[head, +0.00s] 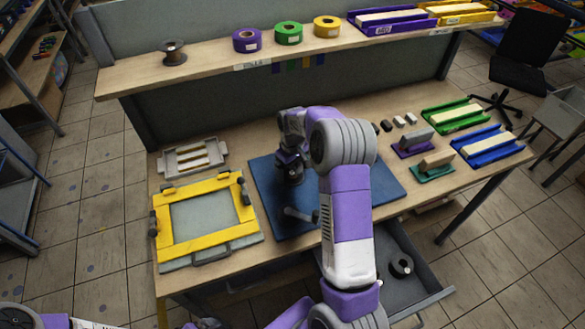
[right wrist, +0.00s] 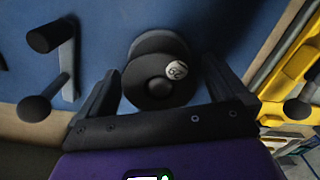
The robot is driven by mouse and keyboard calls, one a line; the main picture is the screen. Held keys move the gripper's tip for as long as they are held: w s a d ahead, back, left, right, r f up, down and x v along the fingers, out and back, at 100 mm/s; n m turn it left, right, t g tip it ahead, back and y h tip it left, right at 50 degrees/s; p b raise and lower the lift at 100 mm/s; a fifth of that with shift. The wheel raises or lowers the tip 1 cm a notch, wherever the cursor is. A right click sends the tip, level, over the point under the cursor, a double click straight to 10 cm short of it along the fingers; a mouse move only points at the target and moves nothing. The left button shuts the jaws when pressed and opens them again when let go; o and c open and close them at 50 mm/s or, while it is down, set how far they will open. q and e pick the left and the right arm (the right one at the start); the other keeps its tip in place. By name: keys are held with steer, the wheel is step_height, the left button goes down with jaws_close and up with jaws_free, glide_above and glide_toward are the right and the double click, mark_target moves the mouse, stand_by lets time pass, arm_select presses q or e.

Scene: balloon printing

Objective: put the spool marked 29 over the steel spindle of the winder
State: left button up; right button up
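A dark spool (right wrist: 150,48) with a round white label, which seems to read 29 turned over, stands over the blue mat (right wrist: 240,20) in the right wrist view. My right gripper (right wrist: 160,66) has its fingers on either side of the spool, with a visible gap at the right finger; it looks open. In the head view my right gripper (head: 290,165) is low over the mat, and my arm hides much of the spool and winder. A steel rod with black knobs (right wrist: 60,85) is left of the spool. No bare spindle shows. My left gripper is not in view.
A yellow frame (head: 205,240) lies left of the mat. An open drawer (head: 420,290) holds another dark spool (head: 400,265). Colored trays (head: 485,150) and stamps are at the right. A shelf (head: 215,72) with tape rolls and a spool (head: 173,52) runs behind.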

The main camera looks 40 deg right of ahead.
step_height(320, 180, up, 8)
steer(key=shift+f+p, duration=0.2)
steer(key=shift+p, duration=0.25)
stand_by(0.4)
